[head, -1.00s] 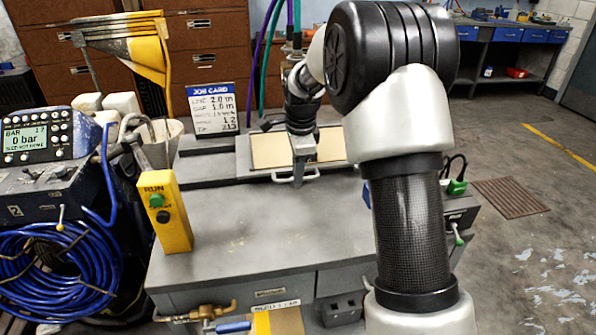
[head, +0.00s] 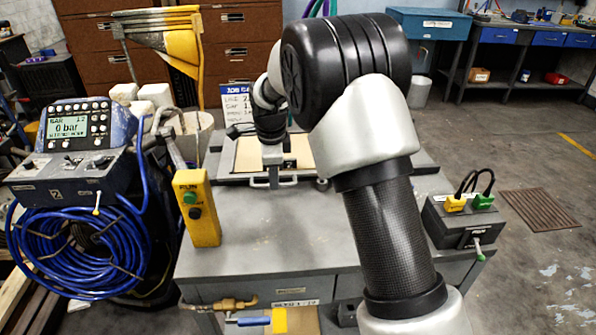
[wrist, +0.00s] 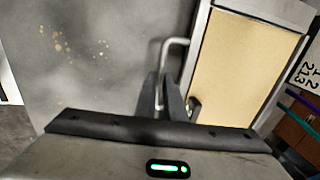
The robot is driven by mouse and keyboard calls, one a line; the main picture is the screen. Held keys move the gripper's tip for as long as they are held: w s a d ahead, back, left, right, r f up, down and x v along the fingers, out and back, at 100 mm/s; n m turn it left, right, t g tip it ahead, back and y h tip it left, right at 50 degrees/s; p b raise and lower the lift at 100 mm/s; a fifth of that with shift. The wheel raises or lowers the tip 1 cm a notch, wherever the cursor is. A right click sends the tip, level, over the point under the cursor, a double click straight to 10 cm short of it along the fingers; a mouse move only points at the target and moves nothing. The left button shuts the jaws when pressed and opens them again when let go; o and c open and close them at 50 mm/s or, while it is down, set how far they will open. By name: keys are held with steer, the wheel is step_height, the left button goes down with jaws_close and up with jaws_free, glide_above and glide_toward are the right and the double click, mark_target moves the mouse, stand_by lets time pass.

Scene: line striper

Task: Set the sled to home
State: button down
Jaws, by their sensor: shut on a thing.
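The sled is a grey-framed carriage with a tan board (head: 245,156) on the far part of the grey bench. My arm hides part of it in the head view. A bent metal handle (head: 258,184) sits on its near edge. The board (wrist: 240,60) and the handle (wrist: 178,42) also show in the wrist view. My gripper (head: 272,181) reaches down at the handle. In the wrist view my gripper (wrist: 160,95) is shut on the handle, with its fingers close together around the bar.
A yellow RUN box (head: 196,208) stands at the bench's left. A dark box with yellow and green plugs (head: 465,217) is at the right edge. A job card (head: 234,103) stands behind. A console (head: 68,130) and coiled blue hose (head: 75,250) are at left. The bench's middle is clear.

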mark_target(254, 185)
steer(key=shift+a+p, duration=0.55)
steer(key=shift+a, duration=2.15)
steer(key=c, duration=1.8)
jaws_free()
steer(key=shift+c, duration=0.2)
steer(key=shift+r, duration=0.3)
steer(key=s+r+p, duration=0.3)
steer(key=r, duration=1.3)
steer(key=shift+s+r, duration=0.15)
steer(key=shift+r, duration=0.15)
